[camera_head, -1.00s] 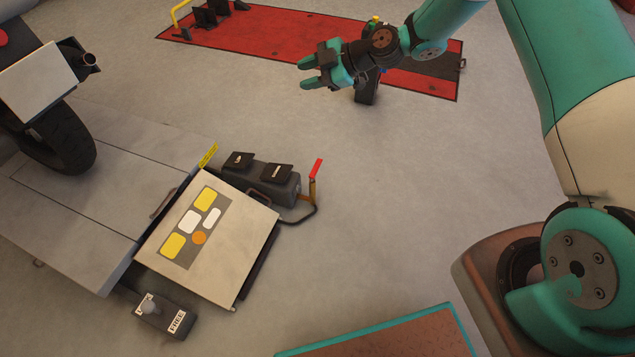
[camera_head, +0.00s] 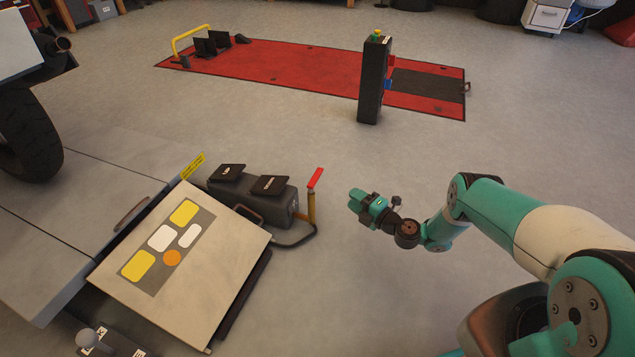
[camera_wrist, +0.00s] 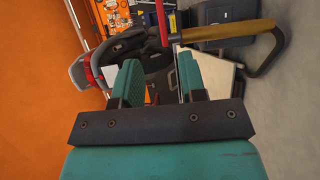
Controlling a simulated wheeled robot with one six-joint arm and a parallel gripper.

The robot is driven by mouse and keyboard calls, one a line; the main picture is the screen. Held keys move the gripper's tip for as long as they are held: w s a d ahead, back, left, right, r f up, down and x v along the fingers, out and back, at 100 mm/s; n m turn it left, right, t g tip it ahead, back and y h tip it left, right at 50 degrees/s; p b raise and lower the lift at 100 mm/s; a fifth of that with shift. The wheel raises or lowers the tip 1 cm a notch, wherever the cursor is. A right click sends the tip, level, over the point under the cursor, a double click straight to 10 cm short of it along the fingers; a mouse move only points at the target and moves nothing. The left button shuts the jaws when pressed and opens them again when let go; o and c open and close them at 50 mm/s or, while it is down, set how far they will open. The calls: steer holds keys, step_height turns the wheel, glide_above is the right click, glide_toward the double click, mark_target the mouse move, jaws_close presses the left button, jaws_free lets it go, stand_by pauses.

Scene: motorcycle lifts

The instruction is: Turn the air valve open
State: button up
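The air valve has a red lever handle (camera_head: 315,178) on a yellow-brass pipe (camera_head: 311,208), at the right end of the dark pedal unit. The lever stands up, tilted a little to the right. My gripper (camera_head: 355,203) is to the right of the valve in the head view, its fingers pointing left towards it, apart from it. In the wrist view my gripper (camera_wrist: 160,68) is open and empty. There the red lever (camera_wrist: 162,24) shows beyond the gap between the fingers, with the brass pipe (camera_wrist: 225,34) running right from it.
The pedal unit (camera_head: 278,203) has two black pedals, and a dark hose bends below the valve. A tilted lift ramp plate (camera_head: 215,280) lies to the left. A black control post (camera_head: 371,85) stands by the red floor lift (camera_head: 300,70). Floor around my gripper is clear.

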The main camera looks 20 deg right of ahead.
mark_target(317, 174)
steer(key=b+x, duration=1.3)
steer(key=x, duration=0.2)
steer(key=shift+a+f, duration=0.1)
steer(key=shift+a, duration=0.1)
steer(key=shift+w+a, duration=0.15)
steer(key=shift+w, duration=0.1)
jaws_close()
